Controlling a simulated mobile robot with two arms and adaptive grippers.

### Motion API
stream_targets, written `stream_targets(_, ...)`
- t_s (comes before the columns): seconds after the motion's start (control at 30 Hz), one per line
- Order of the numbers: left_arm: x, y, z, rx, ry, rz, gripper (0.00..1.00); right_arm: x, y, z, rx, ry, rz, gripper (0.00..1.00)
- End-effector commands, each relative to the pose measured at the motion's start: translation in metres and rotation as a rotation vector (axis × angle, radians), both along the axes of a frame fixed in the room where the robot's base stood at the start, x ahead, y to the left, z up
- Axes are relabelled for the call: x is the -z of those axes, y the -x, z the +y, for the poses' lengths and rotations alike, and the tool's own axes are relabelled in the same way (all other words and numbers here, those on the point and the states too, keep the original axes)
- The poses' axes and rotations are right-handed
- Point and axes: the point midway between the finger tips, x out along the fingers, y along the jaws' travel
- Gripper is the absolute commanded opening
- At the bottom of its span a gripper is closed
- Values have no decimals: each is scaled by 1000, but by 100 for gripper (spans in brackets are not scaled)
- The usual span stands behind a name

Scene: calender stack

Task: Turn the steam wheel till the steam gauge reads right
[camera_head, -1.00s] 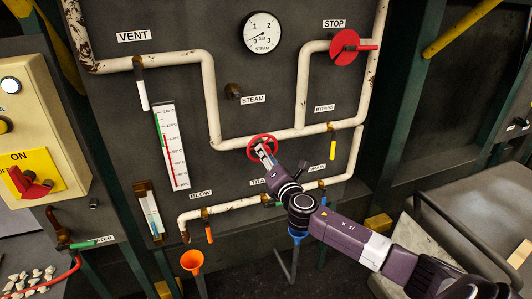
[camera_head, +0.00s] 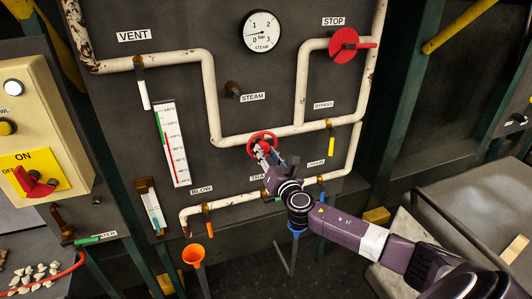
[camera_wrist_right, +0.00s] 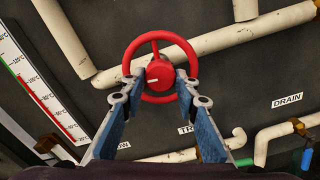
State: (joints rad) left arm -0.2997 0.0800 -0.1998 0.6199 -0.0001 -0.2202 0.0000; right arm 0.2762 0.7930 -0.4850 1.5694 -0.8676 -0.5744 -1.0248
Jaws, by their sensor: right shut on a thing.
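The steam wheel (camera_head: 262,138) is a small red handwheel on the white pipe, below the STEAM label. It also shows in the right wrist view (camera_wrist_right: 159,73), with a white mark on its hub. My right gripper (camera_head: 264,153) is at the wheel's front; in the right wrist view its two blue fingers (camera_wrist_right: 161,80) are closed on either side of the hub, within the rim. The steam gauge (camera_head: 261,32) is a round white dial marked 0 to 3 bar. Its thin needle seems to point left, low on the scale. My left gripper is not in view.
A red STOP valve (camera_head: 344,44) sits at upper right. A tall thermometer (camera_head: 171,144) hangs left of the wheel. A yellow-handled bypass valve (camera_head: 331,137) is to the right. White pipes surround the wheel.

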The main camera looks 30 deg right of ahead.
Motion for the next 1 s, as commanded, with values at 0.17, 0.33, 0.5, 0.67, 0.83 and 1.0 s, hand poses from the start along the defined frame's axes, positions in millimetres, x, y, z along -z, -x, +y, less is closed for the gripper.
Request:
stream_targets(0.17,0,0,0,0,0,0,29,2,0,0,-1,0,3,4)
stream_targets(0.33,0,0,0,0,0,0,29,2,0,1,-1,-1,3,33)
stream_targets(0.5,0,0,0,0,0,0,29,1,0,0,-1,0,2,46)
stream_targets(0.67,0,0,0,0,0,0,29,1,0,0,0,0,1,46)
stream_targets(0.83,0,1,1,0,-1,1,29,1,5,1,-1,0,2,46)
stream_targets(1.0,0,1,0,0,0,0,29,2,26,7,-3,0,3,46)
